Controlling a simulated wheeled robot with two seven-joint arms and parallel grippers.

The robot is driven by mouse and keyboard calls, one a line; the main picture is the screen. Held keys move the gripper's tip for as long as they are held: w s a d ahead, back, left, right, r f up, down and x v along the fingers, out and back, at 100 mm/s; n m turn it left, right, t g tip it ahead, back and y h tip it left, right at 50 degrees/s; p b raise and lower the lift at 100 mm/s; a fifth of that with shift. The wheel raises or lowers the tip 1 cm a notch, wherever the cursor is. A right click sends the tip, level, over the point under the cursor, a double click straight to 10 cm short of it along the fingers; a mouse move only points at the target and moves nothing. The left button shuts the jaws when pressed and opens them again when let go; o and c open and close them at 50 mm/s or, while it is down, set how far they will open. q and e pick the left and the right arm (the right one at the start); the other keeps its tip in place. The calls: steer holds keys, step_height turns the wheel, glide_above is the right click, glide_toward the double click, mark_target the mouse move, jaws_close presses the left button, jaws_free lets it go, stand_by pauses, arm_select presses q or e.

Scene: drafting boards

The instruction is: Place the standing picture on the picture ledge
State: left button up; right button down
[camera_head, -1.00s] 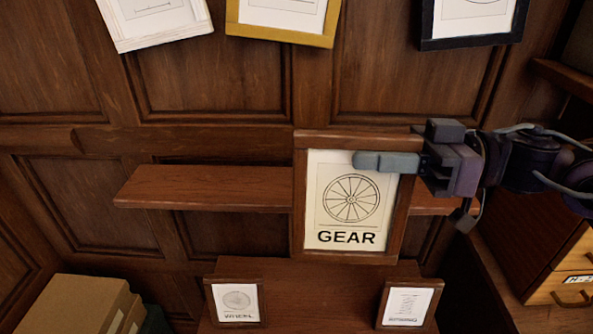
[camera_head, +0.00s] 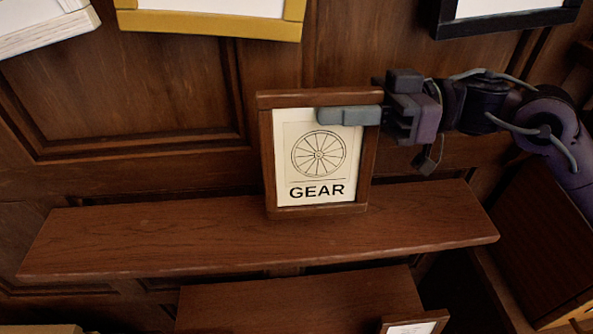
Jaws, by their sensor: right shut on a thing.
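The standing picture (camera_head: 318,185) has a brown wooden frame, a drawing of a spoked wheel and the word GEAR. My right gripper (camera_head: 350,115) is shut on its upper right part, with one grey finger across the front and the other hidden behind. The picture is close to upright. The picture ledge (camera_head: 130,238) is a long brown board along the panelled wall. The picture's bottom edge is over the middle of the ledge, near its back. I cannot tell whether it touches the board or hovers just above. My left gripper is not in view.
The ledge is bare on both sides of the picture. A white frame (camera_head: 45,38), a yellow frame (camera_head: 210,24) and a black frame (camera_head: 505,20) hang above. A brown surface (camera_head: 290,305) lies below, with a small framed picture (camera_head: 415,322) at its right.

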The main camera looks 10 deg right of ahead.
steer(key=f, duration=0.3)
steer(key=shift+s+d+f+p, duration=0.1)
steer(key=shift+s+f+p, duration=0.15)
steer(key=shift+p, duration=0.1)
steer(key=f, duration=0.2)
steer(key=f+p, duration=0.1)
steer(key=f, duration=0.1)
steer(key=shift+w, duration=0.2)
steer(key=shift+f, duration=0.15)
steer(key=c, duration=1.3)
jaws_free()
arm_select(q)
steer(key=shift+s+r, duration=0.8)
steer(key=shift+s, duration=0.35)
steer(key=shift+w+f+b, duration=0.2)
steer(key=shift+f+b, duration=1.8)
steer(key=shift+b, duration=0.15)
arm_select(e)
glide_toward(334, 159)
steer(key=shift+w+d+f, duration=0.35)
steer(key=shift+w+d, duration=0.15)
steer(key=shift+d, duration=0.15)
steer(key=shift+w+d+f, duration=0.35)
steer(key=shift+w+d, duration=0.1)
steer(key=shift+d, duration=0.2)
